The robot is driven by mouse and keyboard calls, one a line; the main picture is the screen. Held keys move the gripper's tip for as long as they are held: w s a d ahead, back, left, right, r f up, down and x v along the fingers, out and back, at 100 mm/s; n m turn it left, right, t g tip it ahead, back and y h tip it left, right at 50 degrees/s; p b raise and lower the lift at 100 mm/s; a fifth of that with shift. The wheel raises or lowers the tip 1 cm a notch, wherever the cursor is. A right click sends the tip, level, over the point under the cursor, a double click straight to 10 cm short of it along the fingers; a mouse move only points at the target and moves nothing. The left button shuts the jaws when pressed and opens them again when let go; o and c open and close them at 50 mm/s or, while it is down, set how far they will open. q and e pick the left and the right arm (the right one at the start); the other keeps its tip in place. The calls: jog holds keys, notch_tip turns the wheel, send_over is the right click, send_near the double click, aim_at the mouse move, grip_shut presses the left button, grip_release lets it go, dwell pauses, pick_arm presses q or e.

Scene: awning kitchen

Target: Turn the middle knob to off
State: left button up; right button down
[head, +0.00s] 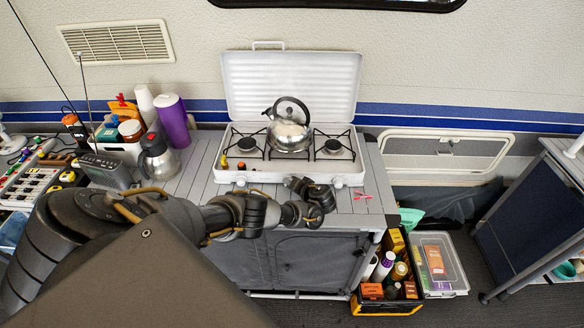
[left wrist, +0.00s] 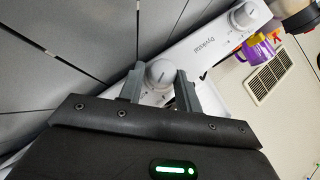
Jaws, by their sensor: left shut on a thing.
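The white gas stove (head: 222,178) stands on the grey counter with its lid raised. A steel kettle (head: 290,138) sits on its middle burner. My left gripper (head: 298,184) is at the middle of the stove's front panel. The left wrist view shows the gripper (left wrist: 160,82) shut on the round middle knob (left wrist: 160,72), one finger on each side. A mark line shows on the knob's face. Another knob (left wrist: 241,16) is further along the panel. In the head view, my gripper hides the middle knob. A right front knob (head: 338,183) shows beside it. My right gripper is out of view.
A steel jug (head: 157,158), a purple container (head: 173,121) and a filled white box stand left of the stove. A red-pink item (head: 362,195) lies on the counter to the right. A crate of bottles (head: 386,308) is on the floor below right.

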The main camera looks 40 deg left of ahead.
pick_arm(q)
jog(key=shift+a+m+y, duration=0.2)
jog(key=shift+m+y, duration=0.1)
jog(key=shift+y, duration=0.1)
jog(key=shift+g, duration=0.3)
jog(key=o, duration=0.9)
jog(key=shift+s, duration=0.1)
jog(key=shift+d, duration=0.15)
